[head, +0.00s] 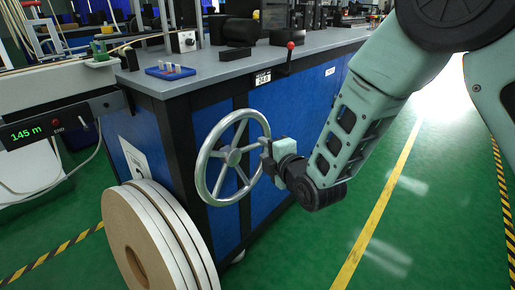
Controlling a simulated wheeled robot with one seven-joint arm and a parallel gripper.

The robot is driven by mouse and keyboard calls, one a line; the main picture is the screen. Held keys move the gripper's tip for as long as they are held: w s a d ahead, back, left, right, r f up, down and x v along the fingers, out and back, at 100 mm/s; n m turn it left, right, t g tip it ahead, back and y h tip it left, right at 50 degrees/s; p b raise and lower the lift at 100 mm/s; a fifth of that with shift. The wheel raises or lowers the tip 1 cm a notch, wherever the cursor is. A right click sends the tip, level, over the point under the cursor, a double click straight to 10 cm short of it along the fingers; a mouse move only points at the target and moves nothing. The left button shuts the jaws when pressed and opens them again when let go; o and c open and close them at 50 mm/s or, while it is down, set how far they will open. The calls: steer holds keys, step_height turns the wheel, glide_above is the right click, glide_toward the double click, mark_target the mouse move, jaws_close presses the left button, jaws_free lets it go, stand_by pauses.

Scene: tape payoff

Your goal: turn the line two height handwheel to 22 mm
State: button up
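The silver spoked handwheel (233,157) stands upright on the blue side panel of the machine bench. A small white plate with dark digits, perhaps a height readout (263,78), sits above it near the bench top; I cannot read its digits surely. My gripper (267,152) is at the right side of the wheel's rim, its dark fingers touching or very close to it. The fingers overlap the rim in this view, and I cannot tell whether they are closed on it.
Large white-edged tape rolls (150,240) stand on the floor at the lower left, close to the wheel. A red-knobbed lever (290,58) sticks up at the bench edge. A green display (28,133) reads 145 m. The green floor at right is clear.

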mark_target(258, 145)
steer(key=x, duration=0.5)
steer(key=shift+b, duration=0.35)
jaws_close()
steer(key=shift+s+r, duration=0.1)
steer(key=r+n, duration=0.1)
steer(key=n+t, duration=0.1)
steer(key=r+n+b, duration=0.1)
steer(key=shift+s+a+r+n+t, duration=0.25)
steer(key=shift+r+n+t, duration=0.05)
steer(key=shift+t, duration=0.1)
steer(key=shift+s+a+r+n+t+y, duration=0.25)
steer(key=shift+r+n, duration=0.35)
steer(key=shift+n, duration=0.3)
steer(key=shift+s+a+r+n+t+y, duration=0.1)
steer(key=shift+s+r+n+t+y, duration=0.2)
steer(key=shift+r+n, duration=0.45)
steer(key=shift+f, duration=0.1)
